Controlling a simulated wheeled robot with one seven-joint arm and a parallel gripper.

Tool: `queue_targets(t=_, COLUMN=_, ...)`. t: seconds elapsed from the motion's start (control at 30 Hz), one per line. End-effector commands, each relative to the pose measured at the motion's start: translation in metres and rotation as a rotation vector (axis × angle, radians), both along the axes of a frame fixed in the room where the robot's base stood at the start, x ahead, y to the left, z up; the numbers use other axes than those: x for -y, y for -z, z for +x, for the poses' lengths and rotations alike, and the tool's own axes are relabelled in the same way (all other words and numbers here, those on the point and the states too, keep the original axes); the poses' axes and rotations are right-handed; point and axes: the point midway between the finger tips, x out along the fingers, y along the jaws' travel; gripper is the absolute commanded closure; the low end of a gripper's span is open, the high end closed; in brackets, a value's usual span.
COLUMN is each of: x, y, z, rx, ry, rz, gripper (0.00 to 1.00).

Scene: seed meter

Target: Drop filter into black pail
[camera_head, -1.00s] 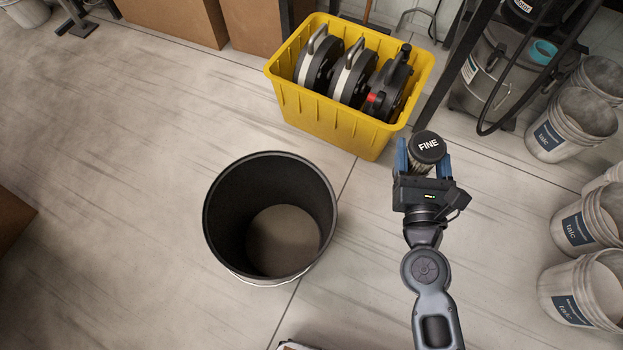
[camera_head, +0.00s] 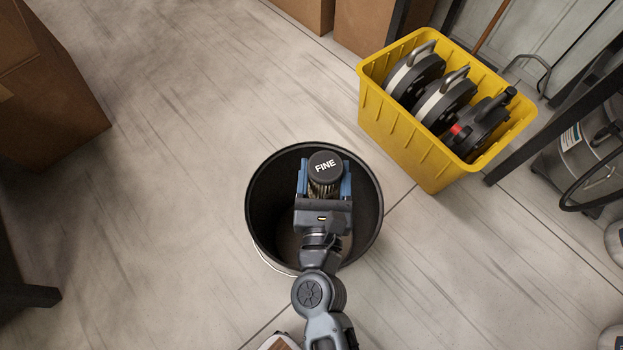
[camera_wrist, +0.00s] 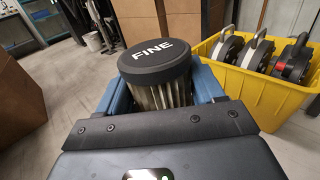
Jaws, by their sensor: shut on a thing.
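The filter (camera_head: 325,169) has a black cap marked "FINE" and a pleated, pale metallic body. My gripper (camera_head: 325,180) is shut on it, with a blue finger on each side. In the head view the filter appears over the opening of the black pail (camera_head: 257,222), toward its far side. My gripper and wrist hide part of the pail's inside and its near rim. In the wrist view the filter (camera_wrist: 157,70) stands upright between the blue fingers (camera_wrist: 160,95). The pail cannot be made out in that view.
A yellow bin (camera_head: 402,132) holding several dark round reels stands on the floor right of the pail. Cardboard boxes (camera_head: 55,85) stand at the left. A grey vacuum-like canister (camera_head: 580,160) is at the right. The floor left of the pail is clear.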

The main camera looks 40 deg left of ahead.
Motion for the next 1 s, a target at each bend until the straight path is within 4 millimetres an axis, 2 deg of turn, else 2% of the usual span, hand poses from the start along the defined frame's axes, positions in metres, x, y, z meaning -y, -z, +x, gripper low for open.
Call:
queue_targets(t=0.03, x=0.0, y=0.009, z=0.0, rx=0.0, ry=-0.001, rz=0.0, gripper=0.67)
queue_targets(t=0.2, x=0.0, y=0.029, z=0.0, rx=0.001, ry=-0.001, rz=0.001, gripper=0.67)
queue_targets(t=0.4, x=0.0, y=0.047, z=0.0, rx=0.002, ry=0.001, rz=0.001, gripper=0.67)
queue_targets(t=0.77, x=0.0, y=0.05, z=0.0, rx=0.0, ry=0.001, rz=0.001, gripper=0.67)
queue_targets(t=0.8, x=0.0, y=0.05, z=0.0, rx=0.0, ry=0.001, rz=0.001, gripper=0.29)
queue_targets(t=1.0, x=0.0, y=0.05, z=0.001, rx=0.001, ry=0.001, rz=0.001, gripper=0.1)
